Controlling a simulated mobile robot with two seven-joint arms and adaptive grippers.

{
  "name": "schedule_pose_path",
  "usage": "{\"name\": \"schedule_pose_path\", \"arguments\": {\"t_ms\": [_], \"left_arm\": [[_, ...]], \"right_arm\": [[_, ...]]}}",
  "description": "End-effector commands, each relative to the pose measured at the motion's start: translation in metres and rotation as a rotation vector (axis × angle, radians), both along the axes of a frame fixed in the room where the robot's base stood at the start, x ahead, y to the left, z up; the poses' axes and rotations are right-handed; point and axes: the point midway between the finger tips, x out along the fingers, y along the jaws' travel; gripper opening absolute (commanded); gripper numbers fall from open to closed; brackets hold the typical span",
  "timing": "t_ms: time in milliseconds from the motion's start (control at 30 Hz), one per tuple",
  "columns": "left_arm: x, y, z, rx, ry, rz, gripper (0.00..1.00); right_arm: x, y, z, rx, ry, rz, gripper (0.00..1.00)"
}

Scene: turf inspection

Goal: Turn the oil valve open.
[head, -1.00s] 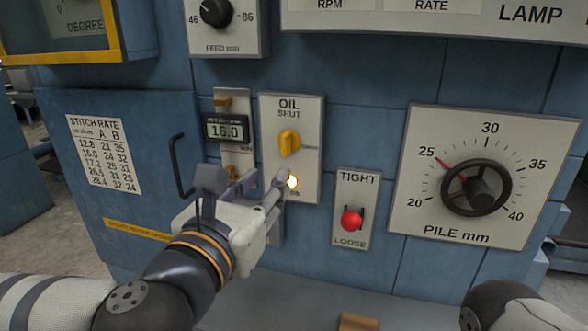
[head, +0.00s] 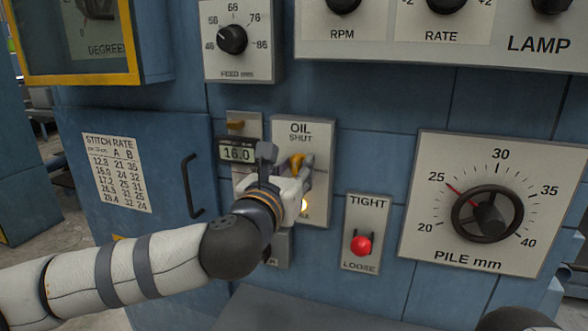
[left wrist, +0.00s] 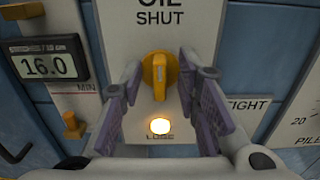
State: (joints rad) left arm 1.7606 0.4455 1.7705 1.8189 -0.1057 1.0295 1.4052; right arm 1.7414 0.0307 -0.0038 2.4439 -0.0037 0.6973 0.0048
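The oil valve is a yellow knob (left wrist: 157,76) on a light plate (left wrist: 120,30) marked OIL and SHUT. It stands upright in the left wrist view, below the word SHUT. In the head view the knob (head: 297,162) is partly hidden by my left gripper (head: 289,168). My left gripper (left wrist: 166,82) is open, with one finger on each side of the knob. Gaps show between the knob and both fingers. A lit round lamp (left wrist: 160,126) sits below the knob; the small label under it is hard to read.
A display reading 16.0 (head: 236,153) is just left of the oil plate. A black door handle (head: 190,186) sticks out further left. The red TIGHT/LOOSE switch (head: 361,245) and the pile handwheel (head: 487,212) are to the right.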

Motion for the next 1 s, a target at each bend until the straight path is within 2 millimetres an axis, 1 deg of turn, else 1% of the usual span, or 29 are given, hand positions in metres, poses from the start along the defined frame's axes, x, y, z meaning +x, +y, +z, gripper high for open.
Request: {"name": "schedule_pose_path", "arguments": {"t_ms": [33,67,100,133,400,567,767,1000], "left_arm": [[0.000,0.000,0.000,0.000,0.000,0.000,0.19],[0.000,0.000,0.000,0.000,0.000,0.000,0.12],[0.000,0.000,0.000,0.000,0.000,0.000,0.03],[0.000,0.000,0.000,0.000,0.000,0.000,0.00],[0.000,0.000,0.000,0.006,-0.002,0.000,0.00],[-0.001,0.000,0.001,0.045,-0.016,0.000,0.00],[-0.001,0.000,0.003,0.165,-0.057,0.001,0.00],[-0.001,-0.001,0.004,0.375,-0.125,0.001,0.00]], "right_arm": [[0.000,0.000,0.000,0.000,0.000,0.000,0.40],[0.000,0.000,0.000,0.000,0.000,0.000,0.40],[0.000,0.000,0.000,0.000,0.000,0.000,0.40],[0.000,0.000,0.000,0.000,0.000,0.000,0.40],[0.000,0.000,0.000,0.000,-0.001,0.000,0.40],[0.002,0.000,0.003,0.000,-0.006,0.000,0.40],[0.007,0.000,0.008,0.000,-0.021,-0.001,0.40],[0.015,0.000,0.018,-0.001,-0.047,-0.002,0.40]]}}
